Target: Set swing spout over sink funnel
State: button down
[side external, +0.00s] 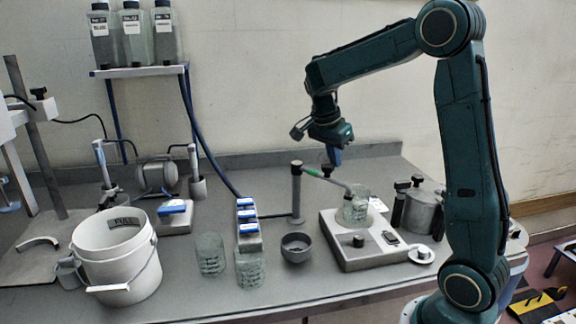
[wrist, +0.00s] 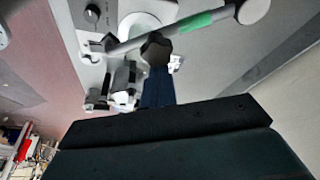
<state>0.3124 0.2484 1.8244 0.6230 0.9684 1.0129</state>
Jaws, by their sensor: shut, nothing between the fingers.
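The swing spout (side external: 325,177) is a grey tube with a green band, reaching right from a grey post (side external: 296,200). Its tip is over a glass beaker (side external: 356,207) on a pale hotplate-like unit (side external: 345,255). In the wrist view the spout (wrist: 140,40) crosses the top, with a black knob (wrist: 156,48) on it. My gripper (side external: 334,158), with blue fingers, is shut and empty just above the spout near the knob; touching or apart, I cannot tell. A dark round cup (side external: 297,248), perhaps the sink funnel, is in front of the post, left of the spout tip.
A white bucket (side external: 118,265) stands at front left. Two glass beakers (side external: 209,254) and a blue-topped rack (side external: 248,228) stand left of the cup. A lidded grey pot (side external: 423,208) is right of the unit. A bottle shelf (side external: 138,71) stands at the back.

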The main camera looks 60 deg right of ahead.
jog(key=w+a+m+g+y, duration=0.2)
jog(key=w+a+m, duration=0.1)
jog(key=a+m, duration=0.5)
jog(key=shift+w+a+m, duration=0.15)
jog(key=shift+w+m, duration=0.2)
jog(key=shift+m, duration=0.45)
jog(key=shift+s, duration=0.15)
